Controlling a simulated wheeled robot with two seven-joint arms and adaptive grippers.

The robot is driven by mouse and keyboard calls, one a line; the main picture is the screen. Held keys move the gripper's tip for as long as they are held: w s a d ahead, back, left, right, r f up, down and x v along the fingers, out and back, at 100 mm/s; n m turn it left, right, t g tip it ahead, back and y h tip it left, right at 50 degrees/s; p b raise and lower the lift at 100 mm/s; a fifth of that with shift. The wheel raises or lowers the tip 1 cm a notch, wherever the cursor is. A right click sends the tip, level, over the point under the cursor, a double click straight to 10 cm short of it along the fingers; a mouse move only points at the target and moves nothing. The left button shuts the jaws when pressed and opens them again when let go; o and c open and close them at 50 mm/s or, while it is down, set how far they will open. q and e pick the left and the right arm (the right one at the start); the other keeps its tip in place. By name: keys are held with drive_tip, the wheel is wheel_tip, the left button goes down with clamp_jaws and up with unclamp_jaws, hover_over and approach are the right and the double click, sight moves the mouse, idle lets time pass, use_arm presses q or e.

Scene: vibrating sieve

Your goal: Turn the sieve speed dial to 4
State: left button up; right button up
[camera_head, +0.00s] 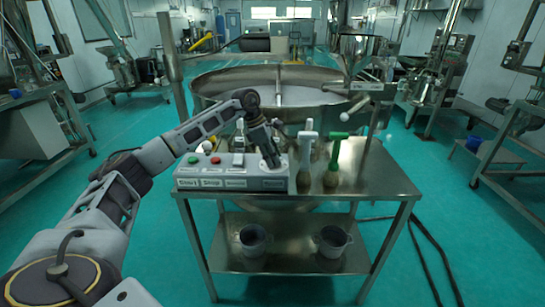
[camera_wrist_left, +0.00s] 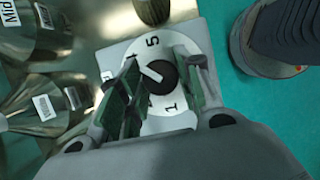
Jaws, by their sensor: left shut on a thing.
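The grey control box (camera_head: 232,183) stands on the steel table, with a green and a red button and labels including Start and Stop. My left gripper (camera_head: 272,158) reaches down onto its right end and hides the dial in the head view. In the left wrist view, the speed dial is a white numbered disc (camera_wrist_left: 185,123) with a black knob (camera_wrist_left: 163,73). My left gripper (camera_wrist_left: 165,88) is shut on the knob. The numbers 5 and 1 show; a finger partly covers others. The knob's white pointer aims up-left, toward the partly covered side; its exact number is unclear. My right gripper is not visible.
A white-handled brush (camera_head: 307,150) and a green-handled brush (camera_head: 335,155) stand just right of the box. The round sieve (camera_head: 215,85) is behind it. Two dark pots (camera_head: 253,240) are on the lower shelf. The table's right side (camera_head: 378,175) is clear.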

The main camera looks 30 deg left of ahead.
use_arm(q)
drive_tip(key=o, duration=1)
drive_tip(key=shift+v, duration=6)
drive_tip(key=shift+f, duration=0.1)
